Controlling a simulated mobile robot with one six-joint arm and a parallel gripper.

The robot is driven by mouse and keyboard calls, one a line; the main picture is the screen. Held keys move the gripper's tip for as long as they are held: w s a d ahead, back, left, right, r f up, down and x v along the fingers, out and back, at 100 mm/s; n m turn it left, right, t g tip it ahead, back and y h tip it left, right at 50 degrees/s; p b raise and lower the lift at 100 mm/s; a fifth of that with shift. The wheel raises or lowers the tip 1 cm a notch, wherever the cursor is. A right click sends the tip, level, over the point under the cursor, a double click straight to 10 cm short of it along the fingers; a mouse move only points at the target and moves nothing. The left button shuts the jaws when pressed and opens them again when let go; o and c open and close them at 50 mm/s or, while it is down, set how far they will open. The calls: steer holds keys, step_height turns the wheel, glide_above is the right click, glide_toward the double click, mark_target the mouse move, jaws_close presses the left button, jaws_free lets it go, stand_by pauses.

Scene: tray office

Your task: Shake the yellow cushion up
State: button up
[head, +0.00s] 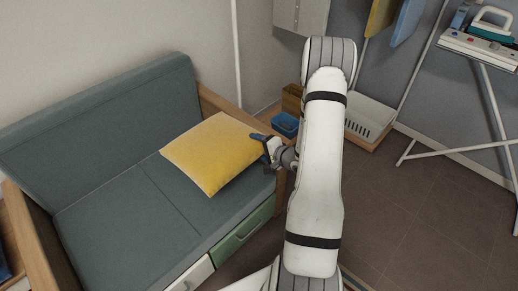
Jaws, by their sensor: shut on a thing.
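The yellow cushion (212,153) is at the right end of the grey-green sofa (110,205), near its wooden armrest. It looks plump and lies at a slant; I cannot tell whether its underside touches the seat. My gripper (262,137) is at the cushion's right corner and is shut on it. The fingertips partly cover that corner. My white arm reaches in from the front and hides part of the floor behind it.
The sofa's wooden armrest (222,108) stands just behind the cushion. Drawers (243,231) are under the seat. A blue box (285,124) and a white basket (371,116) stand beyond my arm. An ironing board (482,47) is at the right. The brown floor between is clear.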

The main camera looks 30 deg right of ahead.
step_height(320, 180, down, 8)
steer(key=b, duration=0.6)
steer(key=shift+f, duration=0.15)
